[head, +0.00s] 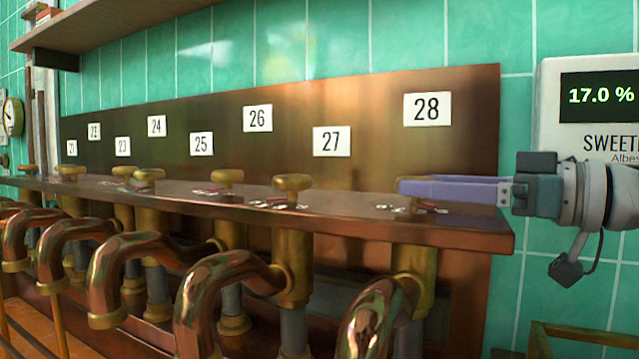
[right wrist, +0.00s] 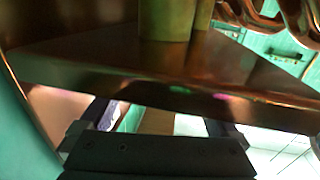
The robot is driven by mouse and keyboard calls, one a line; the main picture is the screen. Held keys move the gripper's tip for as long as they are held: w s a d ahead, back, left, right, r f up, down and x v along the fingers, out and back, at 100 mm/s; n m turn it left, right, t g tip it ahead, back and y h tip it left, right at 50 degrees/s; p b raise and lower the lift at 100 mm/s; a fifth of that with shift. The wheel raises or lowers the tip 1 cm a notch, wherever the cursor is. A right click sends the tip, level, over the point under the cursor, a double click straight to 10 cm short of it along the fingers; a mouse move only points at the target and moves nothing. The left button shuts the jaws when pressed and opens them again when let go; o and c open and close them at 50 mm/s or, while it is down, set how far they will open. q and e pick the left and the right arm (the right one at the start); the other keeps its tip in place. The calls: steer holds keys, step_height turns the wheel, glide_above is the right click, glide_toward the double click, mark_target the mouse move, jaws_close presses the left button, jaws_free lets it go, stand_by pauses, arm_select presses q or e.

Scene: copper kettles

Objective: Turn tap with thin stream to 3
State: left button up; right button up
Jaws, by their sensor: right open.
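A row of copper spouts with brass taps runs along a copper ledge (head: 340,219). The tap under label 28 has a brass body (head: 415,275); its knob is mostly hidden behind my right gripper (head: 402,187). The gripper is open and reaches in from the right over the ledge, its fingertips at that knob; I cannot tell whether they touch it. Round brass knobs show at label 27 (head: 292,182) and label 26 (head: 228,176). A thin amber line (head: 59,322) hangs below a left spout (head: 60,260), perhaps a stream. My left gripper is out of view.
A copper back panel (head: 385,130) carries number labels 21 to 28. A white display (head: 590,125) reading 17.0 % hangs on the green tiled wall at right. In the right wrist view, the copper ledge (right wrist: 150,75) fills much of the picture, close to my gripper.

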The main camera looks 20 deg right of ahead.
steer(key=shift+p+v, duration=0.35)
steer(key=shift+v, duration=0.95)
steer(key=p+v, duration=0.6)
steer(key=v, duration=0.1)
steer(key=shift+s, duration=0.2)
